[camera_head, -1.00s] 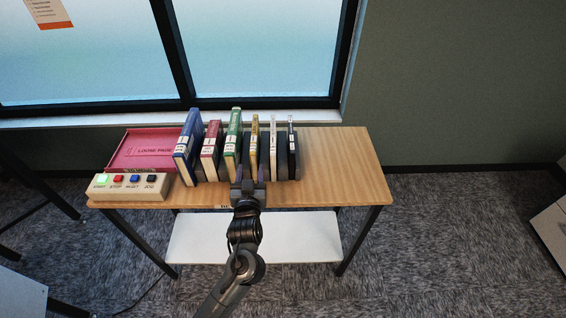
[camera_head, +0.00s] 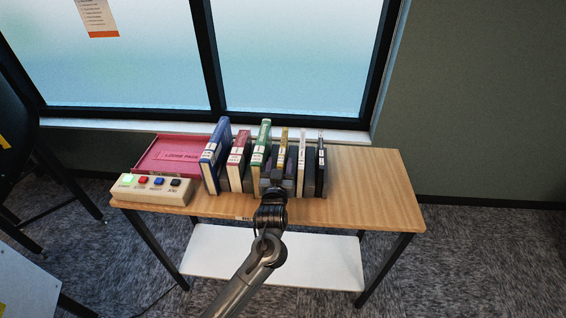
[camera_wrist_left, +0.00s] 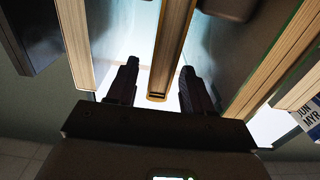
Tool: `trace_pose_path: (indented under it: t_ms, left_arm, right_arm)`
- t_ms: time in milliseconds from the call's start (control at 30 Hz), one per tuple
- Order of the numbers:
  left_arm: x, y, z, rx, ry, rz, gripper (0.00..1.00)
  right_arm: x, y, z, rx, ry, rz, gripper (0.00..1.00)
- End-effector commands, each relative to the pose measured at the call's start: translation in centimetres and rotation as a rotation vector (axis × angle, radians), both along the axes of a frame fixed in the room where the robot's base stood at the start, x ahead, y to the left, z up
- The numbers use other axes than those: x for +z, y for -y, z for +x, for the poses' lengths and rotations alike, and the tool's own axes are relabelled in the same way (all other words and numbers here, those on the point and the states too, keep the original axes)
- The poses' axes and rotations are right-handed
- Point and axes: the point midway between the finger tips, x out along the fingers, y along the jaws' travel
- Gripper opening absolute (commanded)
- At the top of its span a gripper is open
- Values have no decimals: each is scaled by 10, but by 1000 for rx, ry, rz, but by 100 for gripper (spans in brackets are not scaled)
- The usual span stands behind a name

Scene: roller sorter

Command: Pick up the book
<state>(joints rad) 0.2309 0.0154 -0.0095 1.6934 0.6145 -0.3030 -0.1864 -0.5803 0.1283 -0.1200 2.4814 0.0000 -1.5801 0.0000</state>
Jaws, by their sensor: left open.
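Several upright books stand in a row on a wooden table: blue (camera_head: 213,155), red (camera_head: 238,160), green (camera_head: 261,145), yellow (camera_head: 282,150), white (camera_head: 301,160) and black (camera_head: 321,165). My left gripper (camera_head: 279,184) is at the near side of the yellow book, and its fingertips are partly hidden there. In the left wrist view the open fingers (camera_wrist_left: 157,88) lie either side of a thin book with a yellow-brown edge (camera_wrist_left: 172,50). Gaps show between that book and both fingers. My right gripper is out of view.
Neighbouring books stand close on both sides of the fingers. A pink tray (camera_head: 172,170) and a button box (camera_head: 150,199) with a lit green button sit at the left. The wooden table (camera_head: 375,190) is bare at its right end. A window is behind.

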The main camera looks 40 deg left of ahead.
Motion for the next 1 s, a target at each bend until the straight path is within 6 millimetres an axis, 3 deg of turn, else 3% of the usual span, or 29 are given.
trace_pose_path:
  t_ms: [233, 567, 900, 1000]
  left_arm:
    - [-1, -15, 27, 0, 0, 1, 51]
    - [0, -18, 32, -1, 0, 0, 51]
    - [0, -18, 31, -1, 1, 1, 2]
    - [0, -18, 31, -1, 1, 1, 0]
  right_arm:
    - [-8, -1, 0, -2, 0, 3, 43]
    - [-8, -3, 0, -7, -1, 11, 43]
    - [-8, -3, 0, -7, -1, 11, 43]
    - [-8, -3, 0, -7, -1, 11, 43]
